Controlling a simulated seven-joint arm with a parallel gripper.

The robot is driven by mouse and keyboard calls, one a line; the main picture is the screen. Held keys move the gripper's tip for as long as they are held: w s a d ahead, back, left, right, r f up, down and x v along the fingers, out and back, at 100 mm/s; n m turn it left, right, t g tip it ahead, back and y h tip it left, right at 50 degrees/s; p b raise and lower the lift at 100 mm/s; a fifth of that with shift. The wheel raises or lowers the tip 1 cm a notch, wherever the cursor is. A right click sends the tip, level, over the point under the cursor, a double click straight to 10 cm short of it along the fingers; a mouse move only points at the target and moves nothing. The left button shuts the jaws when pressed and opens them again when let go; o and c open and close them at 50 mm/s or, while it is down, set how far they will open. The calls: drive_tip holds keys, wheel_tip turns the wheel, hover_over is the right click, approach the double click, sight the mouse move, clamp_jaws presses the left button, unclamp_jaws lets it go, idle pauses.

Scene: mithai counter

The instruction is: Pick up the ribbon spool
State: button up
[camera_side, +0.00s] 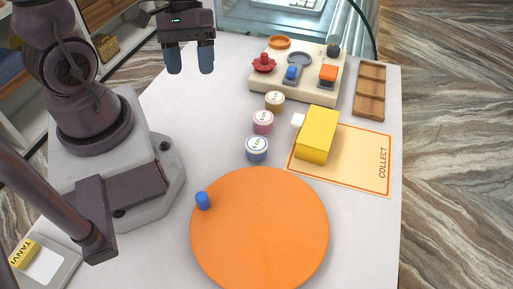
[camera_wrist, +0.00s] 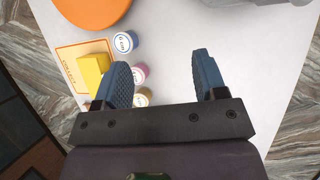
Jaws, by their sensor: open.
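Three small round spool-like pieces with white labelled tops stand in a row on the white counter: a tan one (camera_side: 275,101), a pink one (camera_side: 262,123) and a blue-grey one (camera_side: 257,150). I cannot tell for sure which is the ribbon spool. The wrist view also shows the blue one (camera_wrist: 124,43), the pink one (camera_wrist: 140,72) and the tan one (camera_wrist: 144,96), the last partly hidden by a finger. My gripper (camera_side: 190,70) is open and empty, above the counter and left of the row. Its spread fingers show in the wrist view (camera_wrist: 161,62).
An orange disc (camera_side: 265,235) with a small blue cylinder (camera_side: 203,200) lies in front. A control panel (camera_side: 290,90) and wooden tray (camera_side: 370,90) are behind.

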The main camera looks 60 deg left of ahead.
sight(247, 141)
drive_tip(key=f+n+t+h, duration=0.2)
drive_tip(key=f+n, duration=0.2)
drive_tip(key=n, duration=0.1)
drive_tip(key=f+n+t+h, duration=0.2)
drive_tip(key=f+n+h, duration=0.1)
drive_tip(key=f+n, duration=0.1)
drive_tip(key=d+f+n+t+h, duration=0.1)
drive_tip(key=f+n+t+h, duration=0.1)
drive_tip(key=f+n, duration=0.3)
drive_tip(key=shift+f+n+t, duration=0.15)
drive_tip(key=shift+n+t, duration=0.15)
drive_tip(key=shift+t, duration=0.1)
drive_tip(key=shift+w+a+f+n+t, duration=0.1)
drive_tip(key=shift+w+a+n+t, duration=0.2)
drive_tip(key=shift+w+t, duration=0.2)
drive_tip(key=shift+w+a+n+t, duration=0.25)
drive_tip(key=shift+w+t, duration=0.15)
drive_tip(key=shift+w, duration=0.2)
drive_tip(key=shift+w+d+y, duration=0.1)
drive_tip(key=shift+w+y, duration=0.2)
drive_tip(key=x, duration=0.7)
drive_tip(key=shift+d, duration=0.15)
drive_tip(key=shift+x, duration=2.7)
drive_tip(key=shift+s, duration=0.15)
drive_tip(key=c, duration=0.7)
